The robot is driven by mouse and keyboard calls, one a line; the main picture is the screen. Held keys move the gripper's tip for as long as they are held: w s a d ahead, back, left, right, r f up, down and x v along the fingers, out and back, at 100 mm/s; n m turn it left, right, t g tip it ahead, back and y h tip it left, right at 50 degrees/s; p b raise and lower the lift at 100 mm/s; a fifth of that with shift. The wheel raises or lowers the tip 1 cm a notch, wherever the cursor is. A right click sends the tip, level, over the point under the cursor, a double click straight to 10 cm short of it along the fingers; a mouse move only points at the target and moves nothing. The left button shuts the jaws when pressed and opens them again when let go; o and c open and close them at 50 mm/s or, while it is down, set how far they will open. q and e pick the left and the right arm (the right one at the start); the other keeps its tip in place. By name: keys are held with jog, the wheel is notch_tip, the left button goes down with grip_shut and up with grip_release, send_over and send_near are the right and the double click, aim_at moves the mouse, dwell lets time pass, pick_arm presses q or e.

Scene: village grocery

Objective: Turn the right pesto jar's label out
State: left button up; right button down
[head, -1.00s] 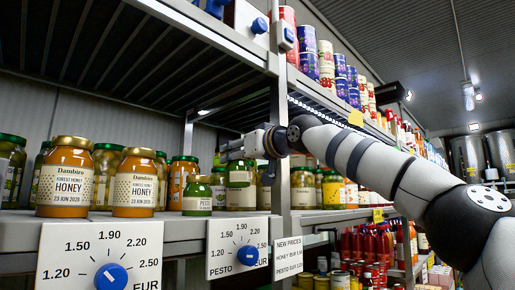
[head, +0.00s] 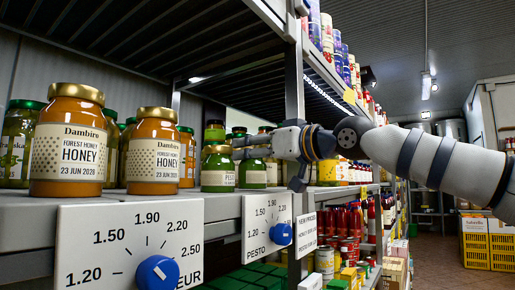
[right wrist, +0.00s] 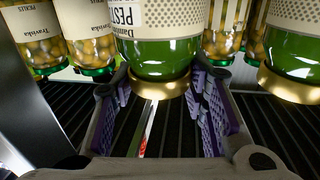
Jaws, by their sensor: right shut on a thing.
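The right pesto jar (head: 252,174) stands on the shelf, green with a pale label, its top hidden by my right gripper (head: 246,150). In the right wrist view, which shows the jars upside down, this green jar (right wrist: 160,52) has its gold lid between the purple pads of my right gripper (right wrist: 158,88), which is shut on it. There the white PESTO panel sits left of the middle, and a dotted part of the label faces the camera. The left pesto jar (head: 217,170) has a gold lid and its label faces the head camera. My left gripper is out of view.
Honey jars (head: 68,145) stand at the left front. Pickle jars (right wrist: 80,40) stand close beside the held jar in the right wrist view. A metal post (head: 294,90) rises just right of the pesto. A pesto price card (head: 267,226) hangs on the shelf edge.

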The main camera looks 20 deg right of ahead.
jog(key=shift+s+r+h+p, duration=0.3)
jog(key=shift+s+r+p, duration=0.15)
jog(key=shift+r, duration=0.2)
jog(key=shift+w+f+m+t+h, duration=0.15)
jog(key=shift+f+m+t+h, duration=0.1)
jog(key=shift+m+t+h, duration=0.15)
jog(key=shift+f+m+h, duration=0.1)
jog(key=shift+m+h, duration=0.4)
jog(key=shift+h, duration=0.1)
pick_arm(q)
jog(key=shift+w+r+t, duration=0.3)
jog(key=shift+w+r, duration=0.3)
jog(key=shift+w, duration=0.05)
pick_arm(e)
jog(key=shift+w+f, duration=0.2)
jog(key=shift+f, duration=0.15)
jog(key=c, duration=0.9)
grip_release()
